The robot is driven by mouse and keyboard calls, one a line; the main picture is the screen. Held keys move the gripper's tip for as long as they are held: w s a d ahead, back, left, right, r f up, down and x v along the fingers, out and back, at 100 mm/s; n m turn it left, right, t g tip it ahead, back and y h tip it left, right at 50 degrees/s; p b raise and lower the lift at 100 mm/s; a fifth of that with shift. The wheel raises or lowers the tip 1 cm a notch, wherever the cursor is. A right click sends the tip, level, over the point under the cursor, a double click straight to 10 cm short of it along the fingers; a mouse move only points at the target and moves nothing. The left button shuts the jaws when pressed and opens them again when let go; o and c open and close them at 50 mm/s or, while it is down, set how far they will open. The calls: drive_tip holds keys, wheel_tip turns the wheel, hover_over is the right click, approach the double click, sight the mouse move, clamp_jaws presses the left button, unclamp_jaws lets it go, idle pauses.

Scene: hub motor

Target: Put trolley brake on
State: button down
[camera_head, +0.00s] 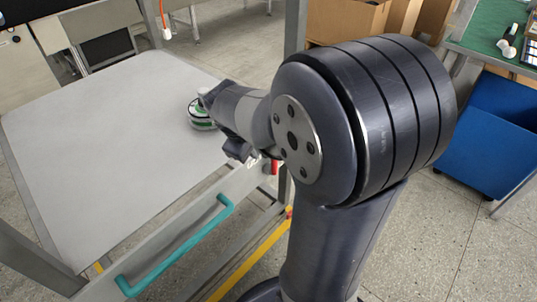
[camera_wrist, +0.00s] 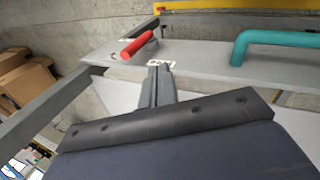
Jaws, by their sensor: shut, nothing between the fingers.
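The trolley (camera_head: 110,130) has a grey top and a teal push handle (camera_head: 178,245). A red brake lever (camera_head: 274,167) sits on the end bar near my arm, partly hidden in the head view. In the wrist view the red lever (camera_wrist: 137,44) lies slanted along the bar, left of the teal handle (camera_wrist: 275,42). My gripper (camera_wrist: 159,66) is shut and empty. Its fingertips appear just below and right of the lever, over a white marking on the bar. I cannot tell whether they touch the bar.
A blue bin (camera_head: 485,125) stands under a green-topped bench (camera_head: 480,40) at the right. Cardboard boxes (camera_head: 345,20) are at the back. A grey trolley post (camera_head: 295,25) rises close behind my arm.

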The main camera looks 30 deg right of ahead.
drive_tip(key=w+d+f+b, duration=0.4)
drive_tip(key=d+f, duration=0.2)
drive_tip(key=f, duration=0.3)
drive_tip(key=shift+d+f, duration=0.15)
drive_tip(key=shift+d, duration=0.15)
idle(0.4)
drive_tip(key=shift+d+y+p, duration=0.25)
drive_tip(key=shift+y+p, duration=0.05)
drive_tip(key=shift+p, duration=0.5)
